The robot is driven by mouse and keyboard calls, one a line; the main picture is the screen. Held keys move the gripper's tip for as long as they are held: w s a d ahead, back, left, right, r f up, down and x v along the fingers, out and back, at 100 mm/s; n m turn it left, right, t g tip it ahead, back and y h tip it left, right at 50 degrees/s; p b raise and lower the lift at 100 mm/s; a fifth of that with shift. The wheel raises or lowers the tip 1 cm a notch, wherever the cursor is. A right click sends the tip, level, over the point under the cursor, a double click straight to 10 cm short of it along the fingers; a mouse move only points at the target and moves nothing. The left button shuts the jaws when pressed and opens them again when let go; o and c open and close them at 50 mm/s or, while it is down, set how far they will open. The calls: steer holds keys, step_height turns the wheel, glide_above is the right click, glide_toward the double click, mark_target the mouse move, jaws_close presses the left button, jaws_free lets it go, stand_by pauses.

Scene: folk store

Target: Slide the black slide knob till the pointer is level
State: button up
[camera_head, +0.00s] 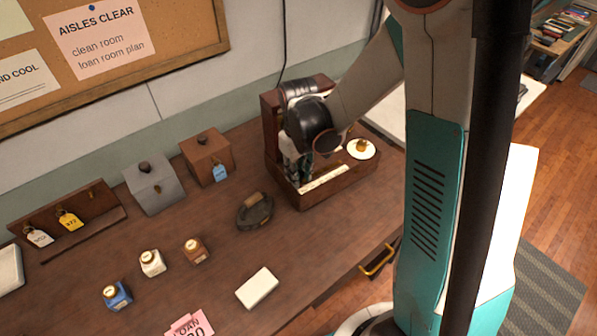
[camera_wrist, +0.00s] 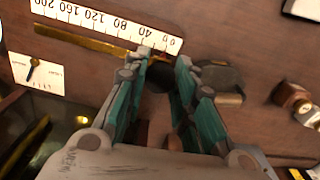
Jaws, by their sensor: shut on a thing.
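The black slide knob (camera_wrist: 160,77) sits between my fingertips at the low-number end of a white number scale (camera_wrist: 105,24). My gripper (camera_wrist: 165,62) is shut on it in the wrist view; the fingers hide part of it. A brass strip (camera_wrist: 80,40) runs along the scale. A small white card with a dark pointer (camera_wrist: 33,70) lies near the strip's far end; the pointer looks tilted in this view, and I cannot tell whether it is level. In the head view my gripper (camera_head: 298,172) reaches into the wooden scale box (camera_head: 345,187), and my arm hides the knob and pointer.
A white dish with a brass weight (camera_head: 361,148) is at the box's right end.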

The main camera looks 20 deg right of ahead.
steer(key=shift+d, duration=0.1)
steer(key=shift+w+d, duration=0.15)
steer(key=shift+d, duration=0.5)
steer(key=shift+w+d, duration=0.15)
steer(key=shift+d, duration=0.5)
steer(key=o, duration=0.9)
steer(key=shift+r, duration=0.1)
steer(key=shift+r+p, duration=2.1)
steer(key=shift+r, duration=1.3)
